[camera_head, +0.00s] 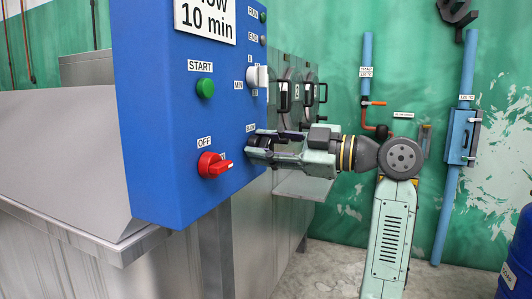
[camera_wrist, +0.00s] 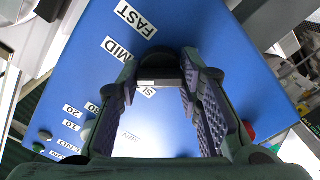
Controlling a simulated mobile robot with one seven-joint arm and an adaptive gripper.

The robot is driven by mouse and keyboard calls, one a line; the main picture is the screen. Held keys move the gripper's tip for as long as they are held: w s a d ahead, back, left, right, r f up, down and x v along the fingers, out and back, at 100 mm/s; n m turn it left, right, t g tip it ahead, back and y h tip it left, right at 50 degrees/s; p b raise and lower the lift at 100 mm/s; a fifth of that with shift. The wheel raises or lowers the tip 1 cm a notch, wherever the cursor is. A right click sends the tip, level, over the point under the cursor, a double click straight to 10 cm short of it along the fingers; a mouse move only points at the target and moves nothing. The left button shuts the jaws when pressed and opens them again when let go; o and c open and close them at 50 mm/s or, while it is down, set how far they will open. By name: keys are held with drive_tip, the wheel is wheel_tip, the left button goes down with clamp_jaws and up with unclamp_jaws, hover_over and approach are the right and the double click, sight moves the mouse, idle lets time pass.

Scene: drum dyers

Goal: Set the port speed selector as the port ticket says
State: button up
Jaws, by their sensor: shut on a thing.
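The blue control panel (camera_head: 165,120) carries a white ticket (camera_head: 206,20) at its top. The ticket's upper line is cut off by the frame; I read "low" and "10 min". My gripper (camera_head: 254,141) is at the panel's right side, beside a partly covered label. In the wrist view, my gripper (camera_wrist: 160,76) is shut on a dark piece, the speed selector (camera_wrist: 160,84), mostly hidden between the fingers. Labels FAST (camera_wrist: 134,19), MID (camera_wrist: 117,49) and a partly covered one starting "SL" (camera_wrist: 146,91) run beside it. I cannot tell where the selector points.
A white time knob (camera_head: 256,77) sits above my gripper. A green START button (camera_head: 205,88) and a red OFF switch (camera_head: 214,166) are on the panel, the red switch close to the left of my gripper. Pipes and a blue barrel (camera_head: 519,250) stand at right.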

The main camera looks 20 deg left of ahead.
drive_tip(key=n+b, duration=0.1)
drive_tip(key=n, duration=0.3)
drive_tip(key=shift+f+n, duration=0.15)
drive_tip(key=shift+n, duration=0.15)
drive_tip(key=shift+s+n+b, duration=0.1)
drive_tip(key=shift+n+b, duration=0.75)
drive_tip(key=shift+n, duration=1.65)
drive_tip(key=o, duration=1.2)
drive_tip(key=shift+c, duration=0.2)
drive_tip(key=d, duration=1.2)
drive_tip(key=shift+s, duration=0.15)
